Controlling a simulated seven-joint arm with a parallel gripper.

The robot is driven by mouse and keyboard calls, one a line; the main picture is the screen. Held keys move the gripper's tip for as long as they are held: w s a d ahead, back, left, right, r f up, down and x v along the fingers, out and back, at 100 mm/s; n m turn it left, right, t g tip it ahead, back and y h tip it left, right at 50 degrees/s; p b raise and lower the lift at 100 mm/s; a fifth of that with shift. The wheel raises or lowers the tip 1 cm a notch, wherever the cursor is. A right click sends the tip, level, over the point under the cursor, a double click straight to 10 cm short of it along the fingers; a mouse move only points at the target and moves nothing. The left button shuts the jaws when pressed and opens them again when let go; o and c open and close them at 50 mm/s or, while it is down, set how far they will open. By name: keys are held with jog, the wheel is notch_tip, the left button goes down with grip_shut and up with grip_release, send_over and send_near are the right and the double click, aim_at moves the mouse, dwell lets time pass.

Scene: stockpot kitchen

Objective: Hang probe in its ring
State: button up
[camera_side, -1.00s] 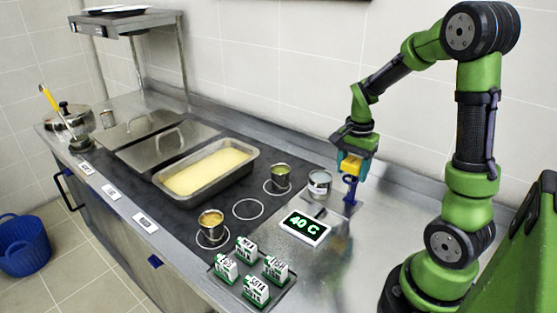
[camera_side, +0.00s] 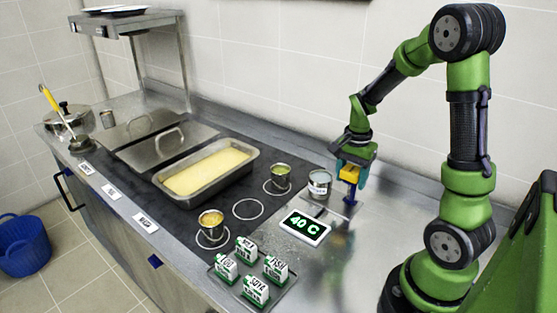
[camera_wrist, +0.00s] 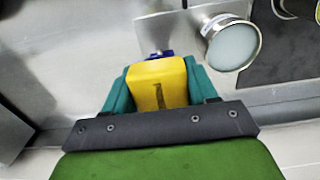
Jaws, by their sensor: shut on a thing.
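My gripper (camera_side: 354,172) is shut on the yellow handle of the probe (camera_side: 350,174), above the right part of the steel counter. In the wrist view the yellow probe handle (camera_wrist: 160,83) sits between the two teal fingers of my gripper (camera_wrist: 158,88). The blue ring holder (camera_side: 349,196) stands upright directly below the handle in the side view. A bit of blue (camera_wrist: 158,55) shows just past the handle in the wrist view. The probe's lower part is hidden, so I cannot tell whether it is inside the ring.
A small metal can (camera_side: 319,184) stands close to the left of the holder and also shows in the wrist view (camera_wrist: 232,45). A display reading 40 C (camera_side: 305,227) lies in front. Several labelled cartons (camera_side: 256,290) stand on a tray. The counter at right is clear.

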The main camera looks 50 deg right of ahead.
jog(key=o, duration=1.4)
notch_tip(320, 180, up, 17)
jog(key=s+a+n+t+y, duration=0.1)
jog(key=s+a+n+t, duration=0.1)
jog(key=a+n, duration=0.5)
jog(key=s+a+n+t+y, duration=0.1)
jog(key=a+n+t, duration=0.4)
jog(key=a, duration=0.9)
jog(key=shift+s+a+f+n, duration=0.25)
jog(key=shift+s+n, duration=0.2)
jog(key=shift+n, duration=0.55)
